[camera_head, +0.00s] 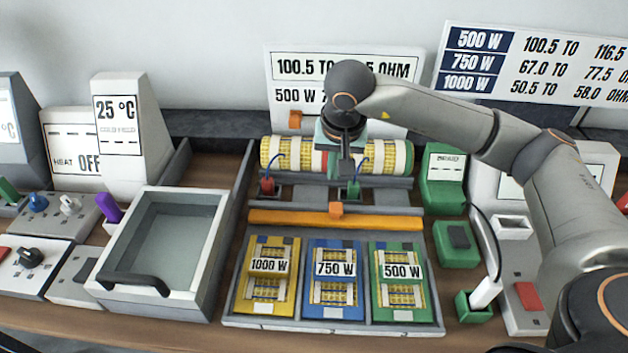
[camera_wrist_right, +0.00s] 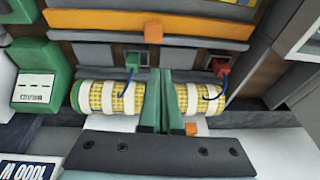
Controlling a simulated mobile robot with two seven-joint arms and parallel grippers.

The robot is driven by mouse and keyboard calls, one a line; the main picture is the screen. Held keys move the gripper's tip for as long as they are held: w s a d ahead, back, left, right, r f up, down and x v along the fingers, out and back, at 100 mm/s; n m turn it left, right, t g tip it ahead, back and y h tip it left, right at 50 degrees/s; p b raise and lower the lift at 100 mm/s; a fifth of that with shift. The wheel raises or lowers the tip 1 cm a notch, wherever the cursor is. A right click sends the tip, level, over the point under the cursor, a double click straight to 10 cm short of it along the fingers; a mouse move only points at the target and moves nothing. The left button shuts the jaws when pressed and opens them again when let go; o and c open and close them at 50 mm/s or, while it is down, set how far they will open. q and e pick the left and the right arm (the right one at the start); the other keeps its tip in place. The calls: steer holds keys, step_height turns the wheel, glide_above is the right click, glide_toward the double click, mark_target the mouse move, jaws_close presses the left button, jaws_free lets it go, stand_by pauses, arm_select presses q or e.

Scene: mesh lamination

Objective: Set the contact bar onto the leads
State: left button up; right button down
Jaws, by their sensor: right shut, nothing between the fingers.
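The contact bar appears to be the long orange bar (camera_head: 380,222) with a small orange knob (camera_head: 336,209), lying on a grey ledge in front of the roll; it also shows in the wrist view (camera_wrist_right: 100,20). Thin blue leads run from the yellow mesh roll (camera_head: 285,153) towards a red terminal (camera_head: 268,186) and a green terminal (camera_head: 354,188). In the wrist view the leads (camera_wrist_right: 130,82) curve over the roll. My right gripper (camera_head: 345,172) points down over the roll; its green fingers (camera_wrist_right: 158,75) are shut and empty, apart from the bar. My left gripper is not in view.
A tray (camera_head: 240,320) of yellow, blue and green wattage cards stands in front. A grey basin (camera_head: 205,262) with a black handle is left. A small orange block (camera_head: 296,119) sits behind the roll. Green units (camera_head: 444,192) stand right, beneath my right arm.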

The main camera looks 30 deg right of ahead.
mark_target(336, 215)
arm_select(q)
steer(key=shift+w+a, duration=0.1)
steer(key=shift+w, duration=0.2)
arm_select(e)
steer(key=shift+w+d+r+h, duration=0.2)
steer(key=shift+w+d+r, duration=0.1)
steer(key=shift+d, duration=0.15)
steer(key=shift+w+d+r+h, duration=0.2)
steer(key=shift+w+d+r, duration=0.1)
steer(key=shift+d, duration=0.1)
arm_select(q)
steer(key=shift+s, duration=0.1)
arm_select(e)
steer(key=shift+s, duration=0.1)
steer(key=p+x, duration=0.1)
steer(key=x, duration=0.9)
steer(key=shift+s+a+r+p, duration=0.1)
steer(key=shift+s+a+p, duration=0.65)
steer(key=shift+s, duration=0.5)
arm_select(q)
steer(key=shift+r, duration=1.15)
arm_select(e)
steer(key=shift+s+a, duration=0.35)
